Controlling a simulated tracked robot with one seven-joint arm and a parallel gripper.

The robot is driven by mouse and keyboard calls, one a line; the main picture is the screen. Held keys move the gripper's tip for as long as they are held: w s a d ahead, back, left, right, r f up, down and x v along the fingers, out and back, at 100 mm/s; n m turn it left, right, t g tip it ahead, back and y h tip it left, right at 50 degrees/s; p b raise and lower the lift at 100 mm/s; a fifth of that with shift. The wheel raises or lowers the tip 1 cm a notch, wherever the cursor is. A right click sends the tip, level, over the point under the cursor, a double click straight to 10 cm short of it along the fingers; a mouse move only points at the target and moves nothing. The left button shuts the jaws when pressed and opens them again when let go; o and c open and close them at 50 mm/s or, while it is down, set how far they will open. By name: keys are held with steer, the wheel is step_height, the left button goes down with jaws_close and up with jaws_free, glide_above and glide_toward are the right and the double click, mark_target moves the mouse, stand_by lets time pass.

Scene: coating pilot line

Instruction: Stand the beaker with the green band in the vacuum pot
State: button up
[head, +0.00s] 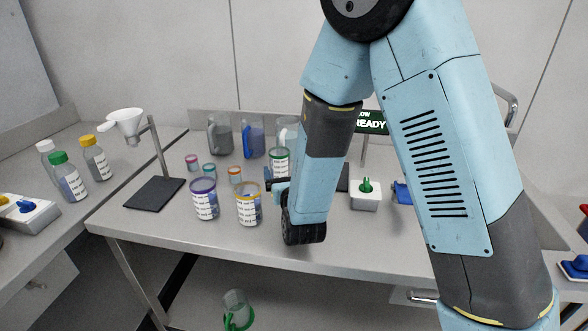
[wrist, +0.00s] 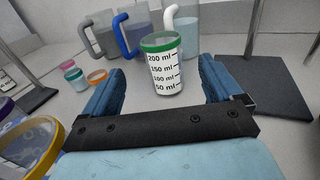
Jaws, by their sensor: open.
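The beaker with the green band (wrist: 163,68) is clear, with a white printed scale, and stands upright on the bench. In the wrist view it is between and just beyond the fingertips of my gripper (wrist: 160,88), which is open and empty. Contact is not visible. In the head view the beaker (head: 279,160) shows just left of my forearm, its lower part hidden by my gripper (head: 278,184). I cannot identify a vacuum pot in either view; my arm covers part of the bench's right side.
Beakers with a purple band (head: 204,199) and a yellow band (head: 248,205) stand left of my gripper. Several jugs (head: 253,138) stand behind, with small coloured-rim jars (head: 235,174) in front. A switch box (head: 366,196) is at right.

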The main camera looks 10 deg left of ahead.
steer(key=shift+s, duration=0.2)
steer(key=w+d+r+m+h, duration=0.2)
steer(key=d+r+m+h, duration=0.3)
steer(key=d, duration=0.4)
steer(key=w+d+r+m+h, duration=0.2)
steer(key=d+r+m+h, duration=0.3)
steer(key=d, duration=0.3)
steer(key=s+d+r+m+g+h, duration=0.25)
steer(key=d+m+h, duration=0.2)
steer(key=d, duration=0.35)
steer(key=s+d+r+m+g+h, duration=0.1)
steer(key=s+d+m+g+h, duration=0.25)
steer(key=d+m, duration=0.4)
steer(key=s+d+m+g+y, duration=0.3)
steer(key=s+d+m+g, duration=0.5)
steer(key=s, duration=0.5)
steer(key=s+a+r+m+t+y, duration=0.2)
steer(key=s+a+r+m+y, duration=0.2)
steer(key=s+m+y, duration=0.4)
steer(key=shift+s+a+r+m, duration=0.25)
steer(key=shift+s+a+m, duration=0.2)
steer(key=shift+m, duration=0.15)
steer(key=shift+s+a+r+m+t+y, duration=0.15)
steer(key=shift+a+r+m+t+y, duration=0.15)
steer(key=shift+a+r+m+y, duration=0.1)
